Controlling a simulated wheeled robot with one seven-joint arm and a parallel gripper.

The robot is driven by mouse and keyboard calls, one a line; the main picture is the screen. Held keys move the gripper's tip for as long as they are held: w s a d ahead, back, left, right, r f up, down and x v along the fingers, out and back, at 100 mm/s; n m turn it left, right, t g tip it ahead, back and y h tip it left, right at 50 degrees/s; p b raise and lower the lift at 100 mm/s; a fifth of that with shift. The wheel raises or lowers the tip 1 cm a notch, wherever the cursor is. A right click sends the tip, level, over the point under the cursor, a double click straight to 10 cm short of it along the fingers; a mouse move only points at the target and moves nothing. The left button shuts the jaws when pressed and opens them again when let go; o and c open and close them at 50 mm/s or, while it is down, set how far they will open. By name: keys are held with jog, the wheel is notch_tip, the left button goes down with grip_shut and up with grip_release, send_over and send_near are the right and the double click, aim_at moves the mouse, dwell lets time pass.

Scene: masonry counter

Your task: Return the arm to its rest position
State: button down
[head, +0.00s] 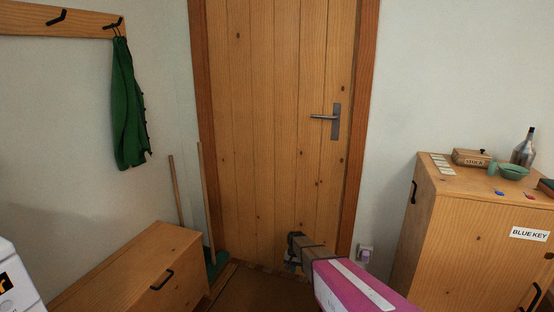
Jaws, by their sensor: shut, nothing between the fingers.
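My arm reaches in from the bottom edge, right of the middle, in the head view. Its magenta link with a white stripe leads up and left to a grey-brown wrist. My gripper (291,262) is at the end, low in front of the wooden door (275,120). It is small and partly hidden by the wrist. It is shut, and I see nothing held in it.
A wooden cabinet (480,235) labelled BLUE KEY stands at the right, with a small box (472,158), a green bowl (513,171) and a bottle (524,149) on top. A low wooden chest (150,262) stands at the left. A green garment (127,105) hangs above it.

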jog(key=s+d+r, duration=0.3)
jog(key=s+r, duration=0.5)
jog(key=s+d+r+n, duration=0.1)
jog(key=s+d+r, duration=0.3)
jog(key=s+r, duration=0.5)
jog(key=s+d+r+n+t, duration=0.1)
jog(key=s+d+r, duration=0.2)
jog(key=s+r, duration=0.5)
jog(key=shift+s+d+r, duration=0.15)
jog(key=shift+s+d, duration=0.25)
